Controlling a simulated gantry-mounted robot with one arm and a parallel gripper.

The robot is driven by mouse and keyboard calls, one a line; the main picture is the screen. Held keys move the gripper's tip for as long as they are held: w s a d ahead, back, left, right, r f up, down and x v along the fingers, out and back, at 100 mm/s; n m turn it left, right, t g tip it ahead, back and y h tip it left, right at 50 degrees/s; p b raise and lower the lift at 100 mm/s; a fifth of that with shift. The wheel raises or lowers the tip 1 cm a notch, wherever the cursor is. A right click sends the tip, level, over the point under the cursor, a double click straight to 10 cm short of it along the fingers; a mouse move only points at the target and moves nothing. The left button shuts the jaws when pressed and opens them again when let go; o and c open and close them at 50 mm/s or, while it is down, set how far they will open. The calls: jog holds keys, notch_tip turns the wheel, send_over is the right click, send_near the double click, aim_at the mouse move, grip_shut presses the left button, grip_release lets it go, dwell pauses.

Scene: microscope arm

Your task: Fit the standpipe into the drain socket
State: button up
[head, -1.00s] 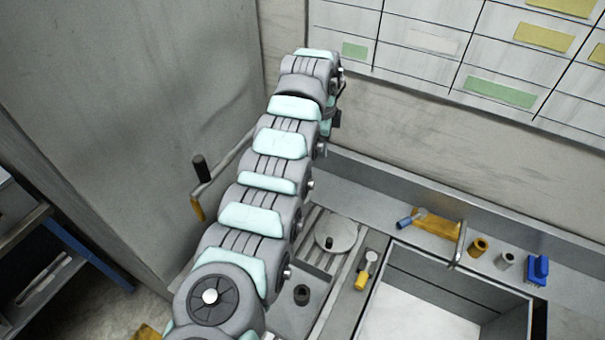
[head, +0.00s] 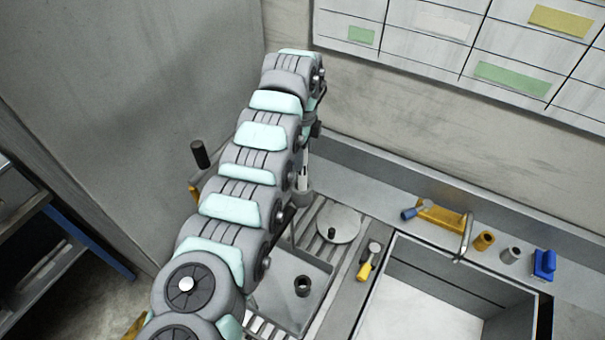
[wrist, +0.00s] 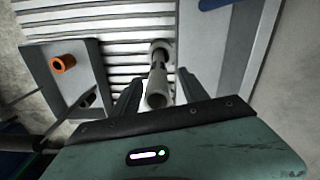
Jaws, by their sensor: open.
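The standpipe (wrist: 158,75) is a pale grey tube with a wider end and a dark narrow middle section. In the wrist view it lies between the two dark fingers of my gripper (wrist: 157,91), which are open with space on both sides. In the head view part of the standpipe (head: 303,182) shows beside my arm at the ribbed board; my gripper is mostly hidden there. The drain socket (head: 303,286) is a short dark ring in a shallow grey basin.
The ribbed drainboard (head: 322,262) carries a round grey lid (head: 338,224) with a knob. A yellow-handled tool (head: 368,262) lies beside the deep sink (head: 440,277). A tap (head: 465,237), small cups and a blue item (head: 543,265) stand behind. A wall rises behind the counter.

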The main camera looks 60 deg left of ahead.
aim_at(302, 176)
jog(key=f+p, duration=0.1)
jog(key=f, duration=0.3)
jog(key=shift+s+f, duration=0.1)
jog(key=shift+s, duration=0.1)
jog(key=shift+d, duration=0.1)
grip_shut()
dwell(1.1)
